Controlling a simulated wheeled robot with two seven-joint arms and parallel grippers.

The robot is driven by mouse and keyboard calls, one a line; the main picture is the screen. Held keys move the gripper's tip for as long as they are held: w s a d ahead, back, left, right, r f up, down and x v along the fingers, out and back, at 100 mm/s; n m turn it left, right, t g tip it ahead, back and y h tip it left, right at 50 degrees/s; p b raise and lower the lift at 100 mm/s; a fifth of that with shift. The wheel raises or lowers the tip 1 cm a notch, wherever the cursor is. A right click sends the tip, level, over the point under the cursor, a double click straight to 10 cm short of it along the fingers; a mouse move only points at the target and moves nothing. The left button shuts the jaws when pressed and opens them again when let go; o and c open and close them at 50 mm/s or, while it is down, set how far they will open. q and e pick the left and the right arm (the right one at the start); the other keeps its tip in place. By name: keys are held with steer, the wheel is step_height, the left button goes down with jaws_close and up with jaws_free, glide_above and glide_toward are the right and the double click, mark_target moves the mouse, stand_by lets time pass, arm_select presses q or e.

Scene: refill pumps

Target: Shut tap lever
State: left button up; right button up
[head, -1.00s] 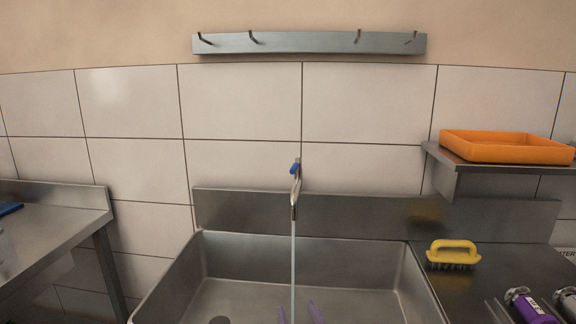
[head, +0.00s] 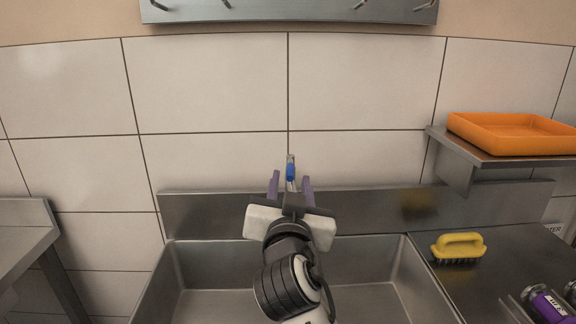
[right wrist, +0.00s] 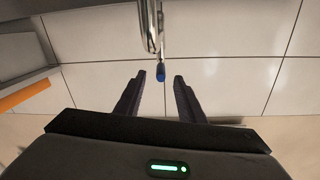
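The tap (right wrist: 150,28) is a slim metal spout on the wall behind the sink. Its blue-tipped lever (head: 290,172) shows above my right gripper (head: 290,180) in the head view. In the right wrist view the lever's blue tip (right wrist: 161,74) lies close to the space between the fingertips, a little nearer the left one. My right gripper is open, its two purple fingers apart on either side of the lever, with no clear contact. The gripper hides the lower tap and any water stream in the head view. My left gripper is out of view.
The steel sink (head: 210,262) lies below my right arm. A yellow-handled brush (head: 458,246) and purple-labelled items (head: 549,304) are on the counter at right. An orange tray (head: 515,134) rests on a wall shelf (head: 480,158). A hook rail (head: 290,13) hangs above.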

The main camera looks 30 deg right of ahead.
mark_target(290, 172)
steer(key=p+x, duration=0.1)
steer(key=x, duration=0.5)
steer(key=shift+f, duration=0.1)
steer(key=shift+a, duration=0.1)
jaws_close()
